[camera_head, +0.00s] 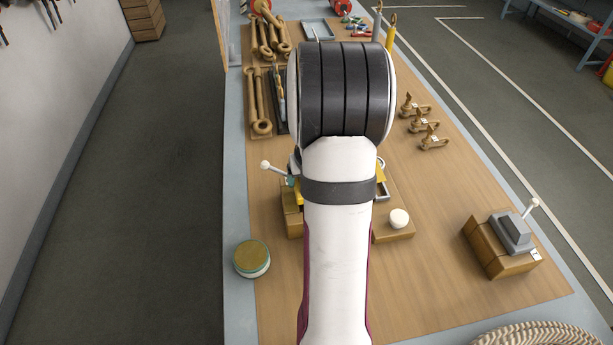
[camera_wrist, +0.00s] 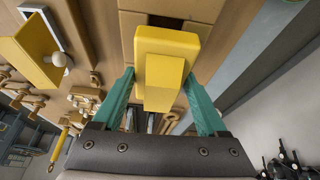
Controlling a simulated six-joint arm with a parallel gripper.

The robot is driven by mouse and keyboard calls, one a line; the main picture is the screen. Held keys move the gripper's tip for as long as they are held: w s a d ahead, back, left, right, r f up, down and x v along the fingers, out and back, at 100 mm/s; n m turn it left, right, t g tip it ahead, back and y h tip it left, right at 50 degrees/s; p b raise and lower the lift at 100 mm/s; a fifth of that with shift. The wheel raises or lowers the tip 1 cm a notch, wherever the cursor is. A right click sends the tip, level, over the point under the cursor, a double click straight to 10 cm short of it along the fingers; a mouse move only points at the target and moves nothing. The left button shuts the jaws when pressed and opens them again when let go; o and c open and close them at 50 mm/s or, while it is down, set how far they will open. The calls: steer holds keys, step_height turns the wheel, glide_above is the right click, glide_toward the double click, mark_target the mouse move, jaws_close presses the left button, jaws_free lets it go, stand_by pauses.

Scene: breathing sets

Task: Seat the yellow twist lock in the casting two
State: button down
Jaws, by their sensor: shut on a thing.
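In the wrist view, my gripper (camera_wrist: 160,76) has its two teal fingers shut on the yellow twist lock (camera_wrist: 165,55), one finger on each side. Beyond its far end is a tan casting block (camera_wrist: 205,12) with a dark opening partly covered by the lock. I cannot tell whether the lock touches the block or which number the block bears. In the head view my arm hides most of the grip; a wooden block (camera_head: 292,222) shows at its left, with a bit of yellow and a white-knobbed lever (camera_head: 266,166) above.
A grey lock with a white-knobbed lever (camera_head: 514,232) sits on a wooden block (camera_head: 495,252) at right. A round tin (camera_head: 252,259) stands at left. Tan shackles (camera_head: 425,125) and large turnbuckle-like pieces (camera_head: 260,105) lie further back. A yellow piece with a white knob (camera_wrist: 35,52) is at left in the wrist view.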

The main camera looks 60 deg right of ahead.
steer(key=shift+f, duration=1.85)
jaws_free()
steer(key=v, duration=1.6)
steer(key=shift+w+a+f, duration=0.1)
steer(key=w+a+n+y, duration=0.2)
steer(key=a+y, duration=0.1)
steer(key=a, duration=1.4)
steer(key=s+a+g+y, duration=0.1)
steer(key=s+a, duration=0.4)
steer(key=a, duration=0.3)
steer(key=s+a+g+y, duration=0.1)
steer(key=s+a+g, duration=0.1)
steer(key=s+a, duration=0.4)
steer(key=shift+s+a+n+g, duration=0.3)
steer(key=shift+a+n, duration=0.1)
steer(key=shift+a, duration=0.55)
